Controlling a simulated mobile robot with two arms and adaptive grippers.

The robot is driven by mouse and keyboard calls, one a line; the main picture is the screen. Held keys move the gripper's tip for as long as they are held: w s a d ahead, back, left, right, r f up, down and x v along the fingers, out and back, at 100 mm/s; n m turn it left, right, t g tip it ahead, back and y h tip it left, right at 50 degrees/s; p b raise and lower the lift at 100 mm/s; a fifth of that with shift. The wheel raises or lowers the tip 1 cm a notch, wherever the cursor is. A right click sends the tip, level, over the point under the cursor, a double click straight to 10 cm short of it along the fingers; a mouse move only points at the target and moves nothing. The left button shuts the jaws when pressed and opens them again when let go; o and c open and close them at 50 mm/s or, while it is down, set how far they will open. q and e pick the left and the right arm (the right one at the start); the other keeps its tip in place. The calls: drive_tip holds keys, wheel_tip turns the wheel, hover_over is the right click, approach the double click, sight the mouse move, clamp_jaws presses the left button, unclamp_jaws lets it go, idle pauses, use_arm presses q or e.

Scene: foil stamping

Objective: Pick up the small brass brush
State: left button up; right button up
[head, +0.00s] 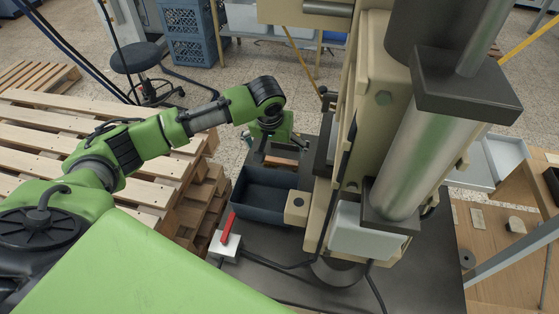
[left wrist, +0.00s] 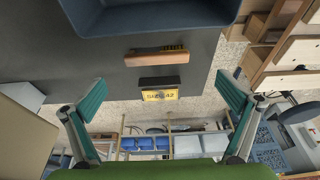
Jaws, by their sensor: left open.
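A small brush (left wrist: 155,55) with a brown wooden back lies on the dark bench top, close to the bin; its bristles are hard to make out. It also shows in the head view as a reddish-brown strip (head: 281,161) just beyond the bin. My left gripper (left wrist: 160,82) is open and empty, its two teal fingers spread wide to either side. In the head view the left gripper (head: 268,140) is above the bench beyond the bin, partly hidden by its own wrist. My right gripper is not in view.
A dark blue bin (head: 265,192) stands between the brush and a red-handled block (head: 227,240). A black and yellow labelled item (left wrist: 160,88) sits by the bench edge near the brush. The tall stamping press (head: 370,120) stands right of the bin; wooden pallets (head: 60,125) lie left.

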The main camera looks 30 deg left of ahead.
sight(280, 160)
use_arm(q)
drive_tip(key=shift+w+f, duration=0.2)
drive_tip(key=shift+f, duration=0.45)
drive_tip(key=shift+w+f, duration=0.25)
drive_tip(key=shift+f, duration=0.25)
drive_tip(key=shift+w+f, duration=0.1)
drive_tip(key=shift+f, duration=0.25)
drive_tip(key=x, duration=0.4)
drive_tip(key=shift+w+d+f+p, duration=0.1)
drive_tip(key=shift+d+p, duration=0.05)
drive_tip(key=shift+p, duration=0.2)
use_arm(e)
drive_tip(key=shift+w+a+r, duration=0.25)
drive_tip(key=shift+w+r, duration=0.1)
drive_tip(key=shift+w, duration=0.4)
use_arm(q)
drive_tip(key=c, duration=1.1)
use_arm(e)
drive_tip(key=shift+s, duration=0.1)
